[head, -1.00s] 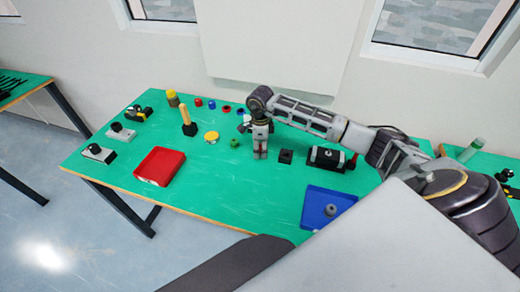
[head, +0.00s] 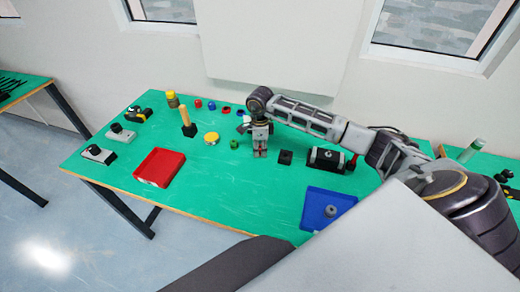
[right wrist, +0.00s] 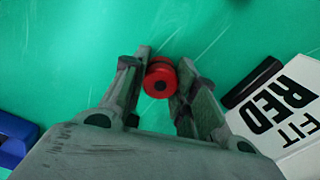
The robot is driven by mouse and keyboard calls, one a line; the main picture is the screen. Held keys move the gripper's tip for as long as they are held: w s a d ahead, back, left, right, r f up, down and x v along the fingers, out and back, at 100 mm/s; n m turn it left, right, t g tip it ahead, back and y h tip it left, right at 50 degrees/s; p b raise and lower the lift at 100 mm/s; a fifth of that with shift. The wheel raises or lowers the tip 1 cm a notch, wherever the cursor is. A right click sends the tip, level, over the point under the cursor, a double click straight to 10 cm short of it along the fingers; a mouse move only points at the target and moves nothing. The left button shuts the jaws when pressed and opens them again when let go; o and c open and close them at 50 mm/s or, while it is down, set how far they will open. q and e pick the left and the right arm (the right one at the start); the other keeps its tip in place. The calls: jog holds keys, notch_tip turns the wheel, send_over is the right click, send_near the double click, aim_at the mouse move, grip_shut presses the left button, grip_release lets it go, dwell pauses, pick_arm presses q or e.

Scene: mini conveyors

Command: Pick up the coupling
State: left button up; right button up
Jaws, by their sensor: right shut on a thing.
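In the head view my right gripper (head: 260,154) points down over the middle of the green table, and the coupling cannot be made out there. My left gripper is not in view.
On the green table (head: 230,190) stand a red tray (head: 159,167), a blue tray (head: 318,203) holding a grey part, a small black block (head: 285,157) and a black cylinder device (head: 326,159). A green part (head: 234,144) is left of the gripper.

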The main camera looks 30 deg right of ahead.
aim_at(260, 147)
notch_tip(260, 147, up, 9)
jog(key=shift+f+b, duration=0.1)
jog(key=shift+b, duration=0.35)
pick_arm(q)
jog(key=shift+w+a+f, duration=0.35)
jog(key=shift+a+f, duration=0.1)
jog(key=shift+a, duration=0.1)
pick_arm(e)
jog(key=shift+r, duration=0.55)
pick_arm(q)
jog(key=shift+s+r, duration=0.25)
pick_arm(e)
jog(key=shift+r, duration=0.2)
